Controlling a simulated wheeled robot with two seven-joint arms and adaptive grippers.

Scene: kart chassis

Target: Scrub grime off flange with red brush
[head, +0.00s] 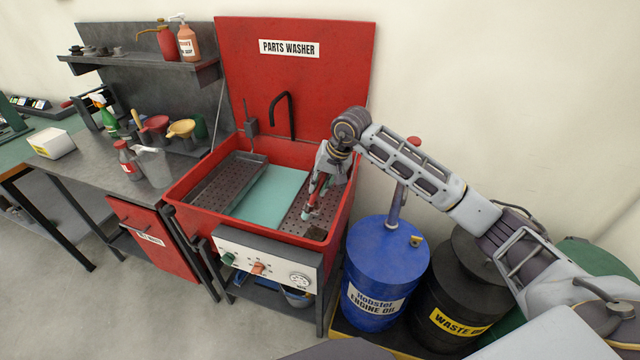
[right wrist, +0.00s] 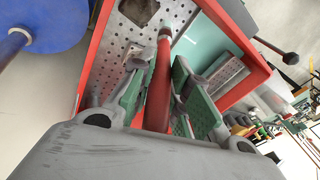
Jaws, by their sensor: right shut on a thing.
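The red brush (right wrist: 158,88) is between the fingers of my right gripper (right wrist: 165,90), its handle running away from the wrist towards the basin. In the head view my right gripper (head: 318,186) hangs over the right side of the parts washer's red basin (head: 186,194), with the brush pointing down. A dark brownish piece (right wrist: 138,10), perhaps the grimy flange, lies on the perforated tray near the brush's far end. In the head view a dark patch (head: 315,233) shows there at the tray's front. I cannot tell whether the brush touches it. My left gripper is out of view.
A teal panel (head: 270,192) lies mid-basin beside a perforated tray (head: 220,180). A blue oil drum (head: 385,262) and a black waste drum (head: 440,300) stand to the right. A bench with bottles and funnels is at left.

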